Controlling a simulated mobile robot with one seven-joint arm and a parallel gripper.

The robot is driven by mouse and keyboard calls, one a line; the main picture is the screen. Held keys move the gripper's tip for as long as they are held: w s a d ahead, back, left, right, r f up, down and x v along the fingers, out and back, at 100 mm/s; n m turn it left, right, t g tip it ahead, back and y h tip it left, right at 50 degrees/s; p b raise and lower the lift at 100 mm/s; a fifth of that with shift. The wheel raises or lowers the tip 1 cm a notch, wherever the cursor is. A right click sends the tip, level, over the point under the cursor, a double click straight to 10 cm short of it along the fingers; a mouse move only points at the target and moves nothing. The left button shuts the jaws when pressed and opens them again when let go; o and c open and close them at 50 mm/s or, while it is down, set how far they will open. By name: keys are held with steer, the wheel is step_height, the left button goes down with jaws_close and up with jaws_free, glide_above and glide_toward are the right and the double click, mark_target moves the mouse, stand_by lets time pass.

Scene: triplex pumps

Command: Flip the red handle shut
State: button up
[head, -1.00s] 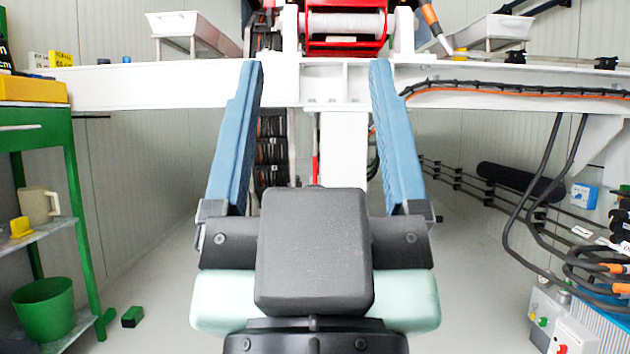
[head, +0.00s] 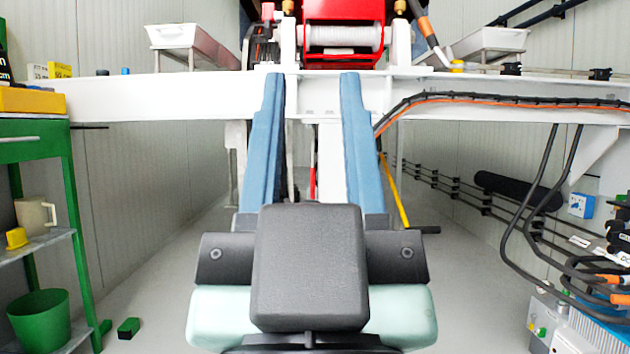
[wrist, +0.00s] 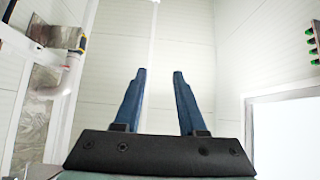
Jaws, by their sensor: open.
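My gripper (head: 310,80) points away from me in the middle of the head view, with its two blue fingers apart and nothing between them. Its fingers also show in the wrist view (wrist: 160,72), empty against a pale panelled wall. A thin upright red bar (head: 313,168) shows between the fingers in the head view, below the white beam (head: 140,97). I cannot tell whether this bar is the red handle. No handle shows clearly in the wrist view, and my fingers hide part of the area behind them.
A red-framed winch (head: 343,38) stands above the beam. A green shelf (head: 70,200) is at left, with a green bin (head: 40,318) low on it. Black hoses (head: 530,200) hang at right. A yellow bar (head: 395,190) leans behind my right finger.

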step_height(320, 180, up, 7)
steer(key=p, duration=0.6)
steer(key=shift+r, duration=0.2)
jaws_close()
step_height(320, 180, up, 24)
steer(key=p, duration=2.4)
steer(key=shift+w, duration=0.1)
